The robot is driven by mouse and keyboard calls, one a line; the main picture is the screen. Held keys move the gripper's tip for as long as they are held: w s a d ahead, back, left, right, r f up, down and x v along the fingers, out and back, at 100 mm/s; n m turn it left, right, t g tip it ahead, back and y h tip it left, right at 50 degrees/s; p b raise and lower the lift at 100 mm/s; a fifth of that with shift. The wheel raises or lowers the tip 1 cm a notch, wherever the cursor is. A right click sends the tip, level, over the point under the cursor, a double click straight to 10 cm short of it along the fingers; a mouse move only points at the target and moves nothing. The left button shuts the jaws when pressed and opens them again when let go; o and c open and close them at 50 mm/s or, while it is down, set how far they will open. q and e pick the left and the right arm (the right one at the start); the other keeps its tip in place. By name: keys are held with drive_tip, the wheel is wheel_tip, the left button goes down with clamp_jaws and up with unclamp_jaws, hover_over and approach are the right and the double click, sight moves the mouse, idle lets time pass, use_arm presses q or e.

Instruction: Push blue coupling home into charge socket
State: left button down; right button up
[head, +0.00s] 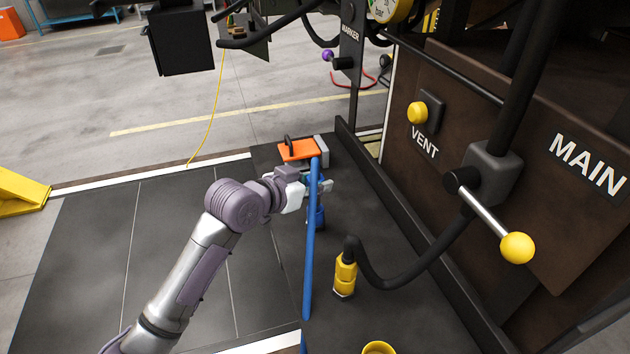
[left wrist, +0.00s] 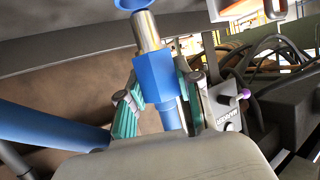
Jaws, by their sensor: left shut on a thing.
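My left gripper (head: 322,187) is shut on the blue coupling (head: 317,215), which stands roughly upright over the dark deck in the head view. In the left wrist view the gripper's green-padded fingers (left wrist: 160,100) are on both sides of the coupling's blue hexagonal body (left wrist: 153,76). Its bare metal nose (left wrist: 147,30) points at a blue ring (left wrist: 138,4), apparently the charge socket, cut by the frame's top edge. I cannot tell whether the nose is inside the ring. The blue hose (head: 310,255) runs toward the near side. My right gripper is not in view.
An orange plate with a black handle (head: 297,150) is just beyond the gripper. A yellow coupling (head: 345,273) with a black hose stands nearer, right of the blue hose. A yellow ring (head: 378,348) is at the bottom edge. The brown panel with a yellow-knobbed lever (head: 516,247) borders the right.

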sight(315, 198)
use_arm(q)
drive_tip(key=shift+r+p, duration=0.1)
drive_tip(key=shift+p, duration=0.2)
idle(0.4)
drive_tip(key=shift+f+b, duration=0.3)
drive_tip(key=shift+f, duration=0.3)
drive_tip(key=shift+f+b, duration=0.7)
drive_tip(key=shift+f, duration=0.75)
drive_tip(key=c, duration=0.7)
unclamp_jaws()
drive_tip(key=shift+s, duration=0.1)
drive_tip(key=v, duration=1.2)
